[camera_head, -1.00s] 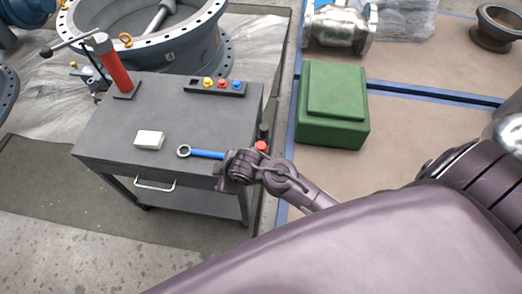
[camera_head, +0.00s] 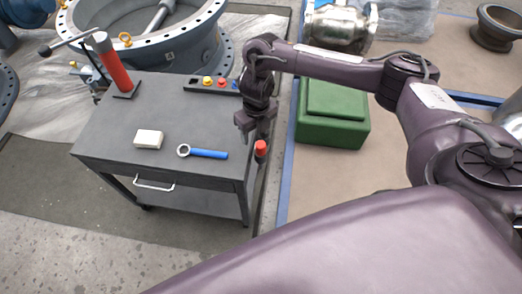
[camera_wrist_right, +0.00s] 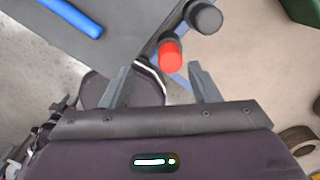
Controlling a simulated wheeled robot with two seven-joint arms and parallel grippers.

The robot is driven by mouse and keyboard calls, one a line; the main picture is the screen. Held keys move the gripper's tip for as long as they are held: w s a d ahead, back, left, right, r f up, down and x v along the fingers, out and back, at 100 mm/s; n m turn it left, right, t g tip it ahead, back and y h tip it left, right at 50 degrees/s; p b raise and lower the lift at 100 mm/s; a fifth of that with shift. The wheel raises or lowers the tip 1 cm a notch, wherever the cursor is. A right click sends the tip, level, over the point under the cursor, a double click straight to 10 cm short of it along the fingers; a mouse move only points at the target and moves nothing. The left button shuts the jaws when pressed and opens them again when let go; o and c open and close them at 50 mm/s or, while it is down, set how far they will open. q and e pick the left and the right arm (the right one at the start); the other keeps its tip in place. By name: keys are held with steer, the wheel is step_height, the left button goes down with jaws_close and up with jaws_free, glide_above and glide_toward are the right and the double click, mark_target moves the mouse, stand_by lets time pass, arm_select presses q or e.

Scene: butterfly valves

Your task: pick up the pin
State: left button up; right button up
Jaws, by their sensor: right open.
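In the head view, small yellow, red and blue heads, possibly pins, stand in a dark block (camera_head: 198,88) at the cart's back right; the gripper arm hides part of it. I cannot tell for sure which thing is the pin. My right gripper (camera_head: 252,128) is open and points down at the cart's right edge. Just by it is a red-topped item (camera_head: 261,148), which also shows in the wrist view (camera_wrist_right: 171,56) just beyond the space between the open fingers, not gripped. A black-topped item (camera_wrist_right: 204,18) is beside it in the wrist view. My left gripper is not in view.
The grey cart top (camera_head: 120,125) holds a blue-handled wrench (camera_head: 208,154), a white block (camera_head: 149,139) and a red cylinder (camera_head: 114,70) on a base. A green box (camera_head: 332,115) stands right of the cart.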

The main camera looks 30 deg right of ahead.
mark_target(261, 144)
steer(key=f+b, duration=0.1)
steer(key=f, duration=0.1)
steer(key=f+b, duration=0.1)
steer(key=f, duration=0.1)
steer(key=s+d+f+b, duration=0.1)
steer(key=f, duration=0.1)
steer(key=shift+d+f, duration=0.1)
steer(key=shift+f, duration=0.1)
steer(key=shift+w+f+b, duration=0.1)
steer(key=shift+f+b, duration=0.2)
steer(key=shift+f, duration=0.2)
steer(key=shift+c, duration=0.4)
steer(key=c, duration=1)
